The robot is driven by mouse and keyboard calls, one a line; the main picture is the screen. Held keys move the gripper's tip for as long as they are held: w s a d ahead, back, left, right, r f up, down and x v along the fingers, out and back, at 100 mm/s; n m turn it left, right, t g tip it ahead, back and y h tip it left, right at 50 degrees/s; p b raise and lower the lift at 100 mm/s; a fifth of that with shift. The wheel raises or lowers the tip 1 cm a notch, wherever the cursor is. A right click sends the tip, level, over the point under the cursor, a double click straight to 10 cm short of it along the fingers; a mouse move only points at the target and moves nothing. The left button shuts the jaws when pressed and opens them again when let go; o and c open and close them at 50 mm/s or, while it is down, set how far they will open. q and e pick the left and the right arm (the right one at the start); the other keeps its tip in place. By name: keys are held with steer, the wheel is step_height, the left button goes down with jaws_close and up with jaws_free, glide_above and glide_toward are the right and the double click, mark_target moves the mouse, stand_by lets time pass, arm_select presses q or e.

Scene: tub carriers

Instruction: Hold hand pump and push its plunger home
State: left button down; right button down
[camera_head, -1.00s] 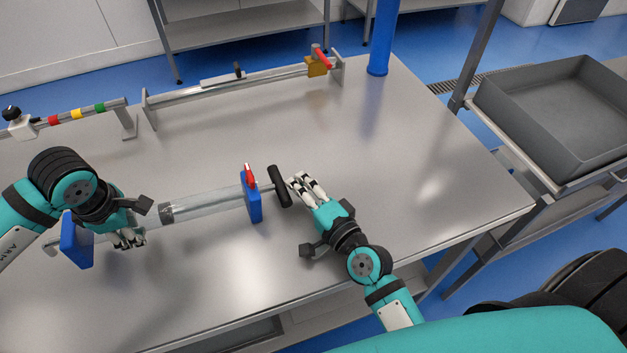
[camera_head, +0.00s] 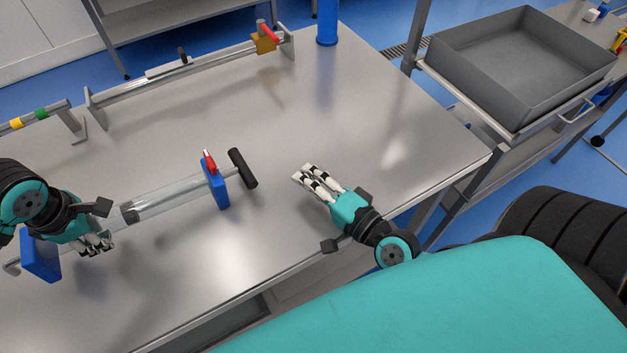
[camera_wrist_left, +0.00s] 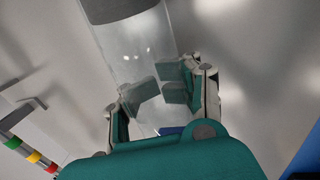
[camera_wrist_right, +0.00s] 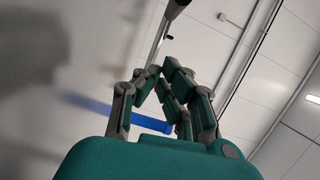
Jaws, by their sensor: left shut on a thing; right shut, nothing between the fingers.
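The hand pump is a clear tube (camera_head: 168,196) lying across the table, with a dark piston (camera_head: 126,213) inside. Its right end passes a blue block (camera_head: 217,184) with a red lever (camera_head: 209,162). A black handle (camera_head: 242,168) stands a short way out from that block. My left gripper (camera_head: 103,226) is shut on the tube near its left end, by the other blue block (camera_head: 40,258). The left wrist view shows the fingers around the clear tube (camera_wrist_left: 140,50). My right gripper (camera_head: 303,174) is shut and empty, to the right of the handle and apart from it.
A long rail (camera_head: 170,75) with a yellow block (camera_head: 264,40) lies along the table's back. A blue post (camera_head: 327,20) stands at the far corner. A grey tub (camera_head: 520,125) sits on a cart to the right. The middle of the table (camera_head: 300,120) is clear.

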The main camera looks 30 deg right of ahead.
arm_select(q)
steer(key=shift+w+d+r, duration=0.1)
steer(key=shift+w, duration=0.05)
arm_select(e)
steer(key=shift+s+d, duration=0.25)
steer(key=shift+s, duration=0.4)
arm_select(q)
steer(key=c, duration=0.8)
jaws_free()
steer(key=r, duration=0.4)
steer(key=s+r, duration=0.1)
steer(key=r, duration=0.3)
steer(key=s+r, duration=0.1)
steer(key=r, duration=0.2)
steer(key=shift+s+r, duration=0.25)
steer(key=shift+r, duration=0.15)
